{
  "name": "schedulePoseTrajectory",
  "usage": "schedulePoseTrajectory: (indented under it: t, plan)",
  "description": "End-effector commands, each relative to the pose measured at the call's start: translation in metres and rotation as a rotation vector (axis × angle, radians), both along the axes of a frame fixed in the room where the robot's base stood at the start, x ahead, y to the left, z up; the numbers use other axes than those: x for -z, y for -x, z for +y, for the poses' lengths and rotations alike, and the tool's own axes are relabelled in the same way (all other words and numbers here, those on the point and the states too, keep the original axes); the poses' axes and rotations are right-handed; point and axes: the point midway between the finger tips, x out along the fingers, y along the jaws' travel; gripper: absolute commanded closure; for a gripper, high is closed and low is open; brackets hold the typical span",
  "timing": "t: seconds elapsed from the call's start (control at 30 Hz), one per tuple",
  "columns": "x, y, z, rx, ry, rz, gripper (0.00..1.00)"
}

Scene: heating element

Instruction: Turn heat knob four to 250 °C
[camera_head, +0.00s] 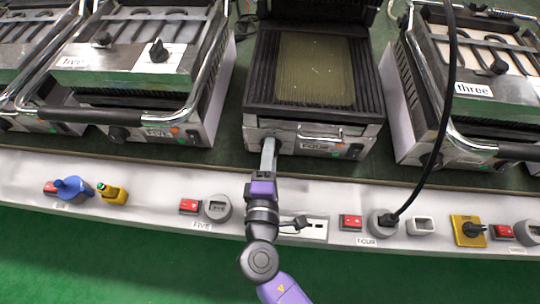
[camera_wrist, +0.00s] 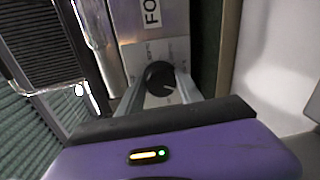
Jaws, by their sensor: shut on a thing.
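Grill four (camera_head: 257,128), with its lid raised, stands at the back middle, and its front label partly shows in the wrist view (camera_wrist: 152,14). My gripper (camera_head: 268,148) reaches its front panel, left of the label. In the wrist view, a round black heat knob (camera_wrist: 158,75) sits on the silver panel between my two grey fingers (camera_wrist: 161,88). The fingers are shut on the knob's sides. A white pointer mark shows on the knob's lower right. The dial print around it is too small to read. In the head view my gripper hides this knob.
A second dark knob (camera_head: 353,150) is at the right of grill four's front. Grill three (camera_head: 480,60) stands right, grill five (camera_head: 150,70) left. A white ledge with red switches (camera_head: 351,222) and sockets runs in front. A black cable (camera_head: 447,100) hangs at right.

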Motion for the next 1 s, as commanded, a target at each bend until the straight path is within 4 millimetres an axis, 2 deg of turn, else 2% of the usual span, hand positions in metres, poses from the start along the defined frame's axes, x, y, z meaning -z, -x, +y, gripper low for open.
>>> schedulePoseTrajectory:
  t: [0.57, 0.6, 0.7, 1.0]
  plan:
    - [0.0017, 0.0004, -0.0011, 0.002, -0.036, 0.002, 0.98]
    - [0.0018, 0.0004, -0.0011, 0.002, -0.035, 0.003, 0.56]
    - [0.0016, 0.0004, -0.001, 0.002, -0.035, 0.002, 0.36]
    - [0.0007, 0.0005, -0.0005, 0.001, -0.035, 0.0, 0.36]
